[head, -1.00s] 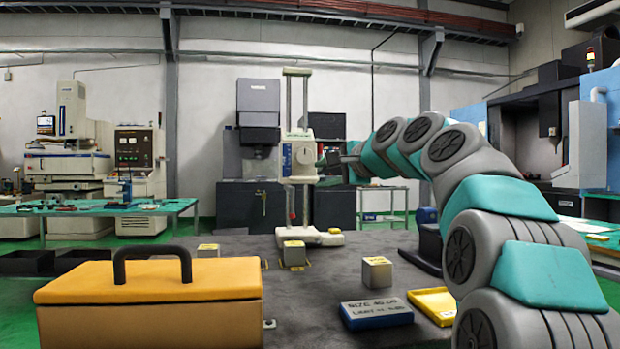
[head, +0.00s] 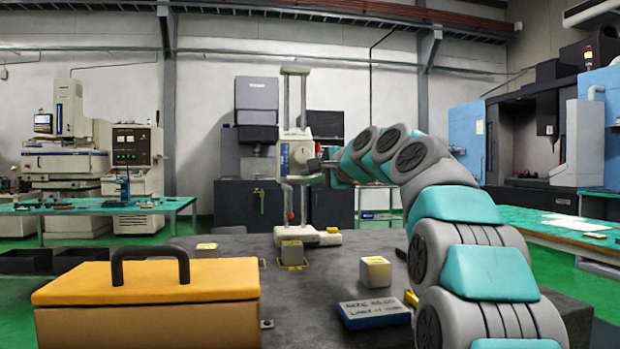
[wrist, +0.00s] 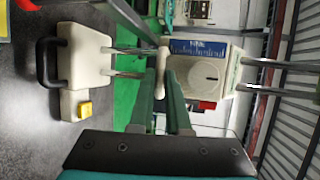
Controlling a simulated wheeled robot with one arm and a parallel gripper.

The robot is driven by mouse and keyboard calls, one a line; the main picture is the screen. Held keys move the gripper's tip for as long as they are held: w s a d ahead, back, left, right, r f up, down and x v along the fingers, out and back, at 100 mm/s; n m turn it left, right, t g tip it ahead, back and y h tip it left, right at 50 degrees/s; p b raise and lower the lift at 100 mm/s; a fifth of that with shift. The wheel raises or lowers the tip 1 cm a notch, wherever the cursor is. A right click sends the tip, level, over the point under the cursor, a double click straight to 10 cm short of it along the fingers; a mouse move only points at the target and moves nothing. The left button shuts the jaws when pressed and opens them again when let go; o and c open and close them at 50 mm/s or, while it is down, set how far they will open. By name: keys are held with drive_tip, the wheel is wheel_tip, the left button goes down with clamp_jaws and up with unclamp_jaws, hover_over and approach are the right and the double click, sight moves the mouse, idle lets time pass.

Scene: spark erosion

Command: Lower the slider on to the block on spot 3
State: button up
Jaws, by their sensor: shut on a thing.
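The height gauge stands on the grey table with its white base (head: 325,238) at the rear and twin metal columns. Its white slider (head: 299,157) is partway up the columns, well above the blocks; it also shows in the wrist view (wrist: 205,75). My gripper (wrist: 163,72) is shut on a pale grip at the slider's side; in the head view the contact is small and partly hidden. A metal block (head: 292,252) stands in a yellow-marked spot before the base. Other blocks stand at right (head: 375,270) and left (head: 207,250). Spot numbers are unreadable.
An orange case (head: 148,285) with a dark handle fills the front left. A blue size plate (head: 373,313) lies at front right, beside a mostly hidden yellow tray (head: 411,298). Black bins (head: 78,255) stand at the left rear. My arm covers the right side.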

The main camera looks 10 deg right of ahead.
clamp_jaws()
drive_tip(key=shift+f, duration=0.1)
drive_tip(key=shift+f+b, duration=0.95)
drive_tip(key=shift+f, duration=1.9)
drive_tip(key=o, duration=0.6)
unclamp_jaws()
drive_tip(key=shift+r, duration=0.1)
